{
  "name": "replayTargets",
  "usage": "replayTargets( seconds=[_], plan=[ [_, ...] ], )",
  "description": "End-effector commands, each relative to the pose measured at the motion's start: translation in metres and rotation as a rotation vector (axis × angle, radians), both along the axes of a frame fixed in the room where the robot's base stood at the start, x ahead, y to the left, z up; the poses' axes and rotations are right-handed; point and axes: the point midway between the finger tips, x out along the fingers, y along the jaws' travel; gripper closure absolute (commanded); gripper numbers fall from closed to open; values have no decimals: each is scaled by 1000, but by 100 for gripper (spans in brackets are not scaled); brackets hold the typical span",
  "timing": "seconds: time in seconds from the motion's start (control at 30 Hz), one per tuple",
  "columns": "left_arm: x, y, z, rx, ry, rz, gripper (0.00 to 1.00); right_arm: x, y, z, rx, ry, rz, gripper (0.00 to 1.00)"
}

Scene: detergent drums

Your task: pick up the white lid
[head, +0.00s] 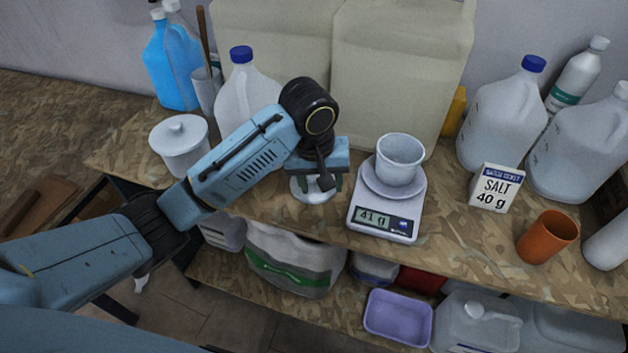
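A round white lid (312,193) lies on the wooden table, left of the scale, partly hidden beneath my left gripper. My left gripper (317,181) points down right over it; its fingers look spread apart, one on each side of the lid's middle. The lid's top is mostly hidden by the gripper, so I cannot tell if the fingers touch it. Another white lid with a knob (180,125) sits on a white pot (181,155) at the table's left end. My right gripper is not in view.
A scale (386,222) reading 41 g holds a white cup (399,160) on a dish. A salt box (495,188), an orange cup (547,237) and white jugs (502,115) stand to the right. Large beige drums (398,75) and a blue-capped jug (243,95) stand behind the gripper.

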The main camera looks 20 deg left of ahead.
Motion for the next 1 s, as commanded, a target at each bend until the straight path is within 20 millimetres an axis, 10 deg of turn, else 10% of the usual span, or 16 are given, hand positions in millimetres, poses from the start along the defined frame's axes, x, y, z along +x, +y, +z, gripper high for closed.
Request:
replayTargets(
  seconds=[0.37, 1.0],
  plan=[
    [54, 33, 72, 107, 30, 281, 49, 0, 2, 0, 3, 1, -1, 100],
    [65, 38, -8, 110, 31, 292, 49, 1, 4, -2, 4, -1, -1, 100]
  ],
)
